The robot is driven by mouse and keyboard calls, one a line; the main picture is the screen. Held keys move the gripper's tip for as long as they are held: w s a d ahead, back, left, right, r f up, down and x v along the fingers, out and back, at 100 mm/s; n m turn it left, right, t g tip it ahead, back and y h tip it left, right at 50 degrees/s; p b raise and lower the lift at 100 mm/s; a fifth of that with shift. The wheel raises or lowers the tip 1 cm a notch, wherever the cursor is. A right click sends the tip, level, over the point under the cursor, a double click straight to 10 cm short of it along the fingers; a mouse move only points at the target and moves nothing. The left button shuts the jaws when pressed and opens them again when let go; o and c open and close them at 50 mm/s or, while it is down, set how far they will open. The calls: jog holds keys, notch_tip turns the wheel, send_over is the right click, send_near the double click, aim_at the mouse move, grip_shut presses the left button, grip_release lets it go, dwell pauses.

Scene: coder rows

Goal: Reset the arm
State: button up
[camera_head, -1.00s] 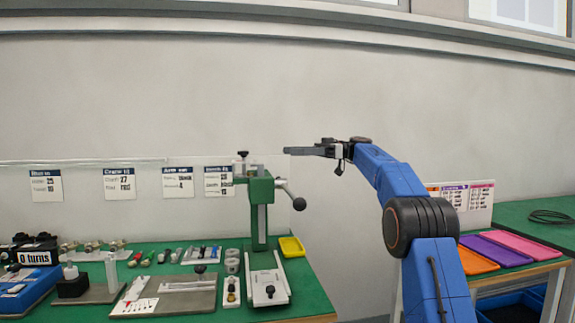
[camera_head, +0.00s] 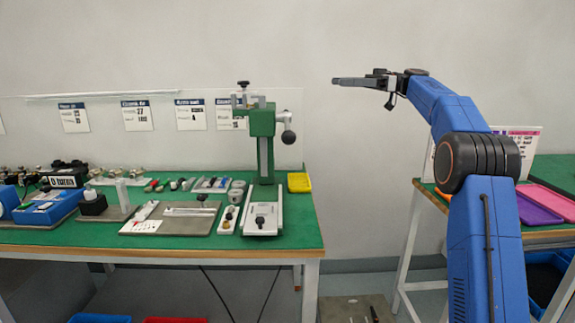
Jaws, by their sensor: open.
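My gripper (camera_head: 350,81) is at the end of my blue arm, raised high in front of the plain wall and pointing left. It is open and nothing shows between its fingers. It is seen side-on, so the gap between the fingers is hard to make out. It is apart from the green press (camera_head: 263,122), which stands lower to the left on the green-topped table (camera_head: 290,262).
Behind my arm at right is a second table with a purple tray (camera_head: 538,211).

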jog(key=s+a+f+m+t+h, duration=0.1)
jog(key=s+f+m+t+h, duration=0.35)
jog(key=s, duration=0.85)
jog(key=s+a+f+m+t+h, duration=0.15)
jog(key=s+f+m+h, duration=0.35)
jog(key=s+f+m, duration=0.65)
jog(key=s+d+f+m+h, duration=0.2)
jog(key=s+d+f+h, duration=0.2)
jog(key=s+f, duration=0.8)
jog(key=s+d+f+m+t+h, duration=0.1)
jog(key=s+d+f+h, duration=0.3)
jog(key=s+d+f, duration=0.5)
jog(key=s+f, duration=0.4)
jog(key=s, duration=0.5)
jog(key=shift+s+d+f+m+t, duration=0.2)
jog(key=shift+s+f+m+t, duration=0.1)
jog(key=shift+s+m, duration=0.1)
